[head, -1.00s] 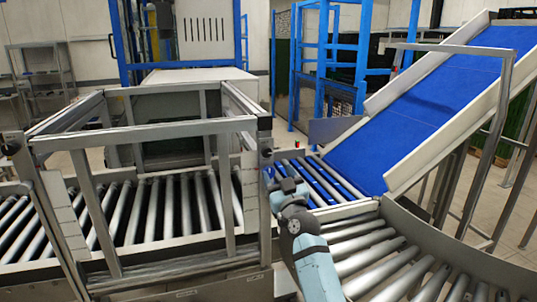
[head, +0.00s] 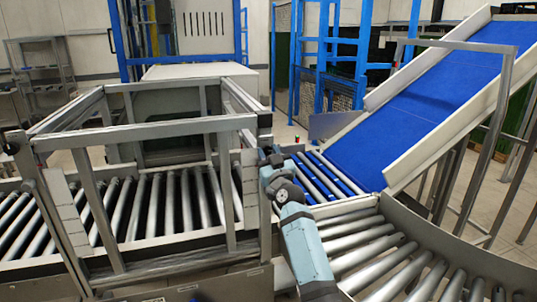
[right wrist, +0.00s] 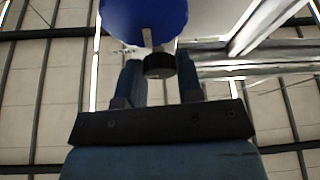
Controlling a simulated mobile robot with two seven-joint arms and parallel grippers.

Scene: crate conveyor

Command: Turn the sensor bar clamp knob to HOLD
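The black clamp knob (right wrist: 159,65) shows in the right wrist view, with a short silver strip and a round blue part (right wrist: 145,15) beyond it. My right gripper (right wrist: 161,68) has its two blue fingers apart, one on each side of the knob. I cannot tell whether they touch it. In the head view, my right gripper (head: 270,158) is up against the right post of the metal frame, and my wrist hides the knob there. Any HOLD marking is not readable. My left gripper is not in view.
The metal frame (head: 150,126) stands over a roller conveyor (head: 150,205). A curved roller section (head: 365,245) lies to the right of my arm, below a sloping blue belt (head: 430,95). A grey guard rail (head: 500,130) stands at the far right.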

